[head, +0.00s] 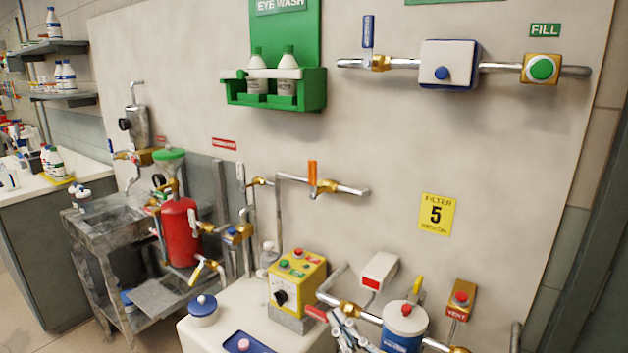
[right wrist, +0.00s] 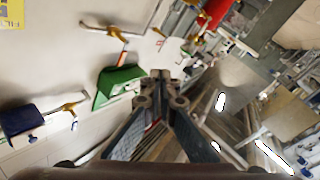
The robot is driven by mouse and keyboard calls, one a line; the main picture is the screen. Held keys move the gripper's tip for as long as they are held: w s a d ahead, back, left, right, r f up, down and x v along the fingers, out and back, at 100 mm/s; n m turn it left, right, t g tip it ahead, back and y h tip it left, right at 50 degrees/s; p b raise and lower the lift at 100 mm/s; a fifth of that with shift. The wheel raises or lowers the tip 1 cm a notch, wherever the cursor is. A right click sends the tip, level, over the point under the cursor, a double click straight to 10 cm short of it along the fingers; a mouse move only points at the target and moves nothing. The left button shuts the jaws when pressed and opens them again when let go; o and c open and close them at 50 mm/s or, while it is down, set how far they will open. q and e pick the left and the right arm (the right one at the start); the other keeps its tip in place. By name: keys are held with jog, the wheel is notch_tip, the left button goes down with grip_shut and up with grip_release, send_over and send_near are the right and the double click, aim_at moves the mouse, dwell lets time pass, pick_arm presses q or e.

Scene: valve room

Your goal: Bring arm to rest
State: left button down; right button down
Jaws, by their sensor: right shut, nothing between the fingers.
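My right gripper (head: 345,328) shows at the bottom of the head view, right of the yellow control box, in front of the lower pipe and left of the white canister. In the right wrist view its two fingers (right wrist: 162,88) come together at their tips. It is shut and empty. Whether it touches the pipe cannot be told from the head view. My left gripper is in neither view.
Close by are the yellow control box (head: 297,282), the white canister with a blue band (head: 404,325), and the red VENT button (head: 460,298). The eye wash holder (head: 275,88) hangs above. The wall's middle around the yellow sign (head: 435,214) is fairly clear.

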jog(key=s+d+f+m+g+h, duration=0.25)
jog(key=s+f, duration=0.25)
jog(key=f, duration=0.3)
jog(key=s+d+f+m+g+h, duration=0.1)
jog(key=s+d+f+g, duration=0.3)
jog(key=f, duration=0.4)
jog(key=s+d+f+m+g+h, duration=0.25)
jog(key=s+f, duration=0.25)
jog(key=f, duration=0.3)
jog(key=s+d+f+m+g+h, duration=0.1)
jog(key=s+d+f+g, duration=0.25)
jog(key=s, duration=0.25)
jog(key=s+d+f+m+g+h, duration=0.1)
jog(key=s+d+f+m+g, duration=0.1)
jog(key=s+d, duration=0.3)
notch_tip(320, 180, down, 25)
jog(key=s+a, duration=0.2)
jog(key=s+d+f+n+g, duration=0.1)
jog(key=s+d+f+g, duration=0.1)
jog(key=s+f, duration=1.5)
jog(key=shift+s+d+f, duration=0.15)
jog(key=shift+d+f, duration=0.15)
jog(key=shift+d, duration=0.4)
